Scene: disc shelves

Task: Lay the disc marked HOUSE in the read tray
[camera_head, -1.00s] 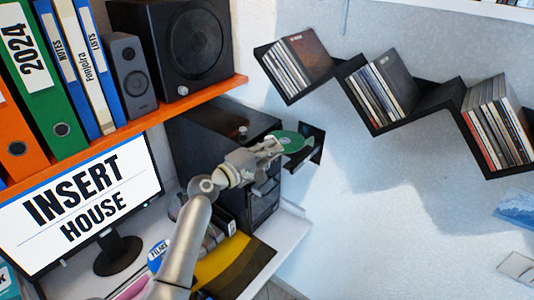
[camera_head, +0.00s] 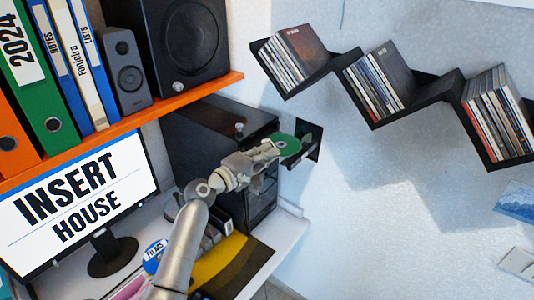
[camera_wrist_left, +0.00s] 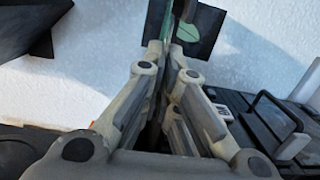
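My left gripper (camera_head: 272,148) is shut on a green disc (camera_head: 288,144), gripping it at its near edge. Its label cannot be read. My right gripper is not in view.
The monitor (camera_head: 75,205) reads INSERT HOUSE. An orange shelf (camera_head: 195,95) with binders and speakers runs above the tower. Black zigzag wall shelves (camera_head: 435,88) hold several upright cases at the right. A yellow and black item (camera_head: 235,262) lies on the white desk.

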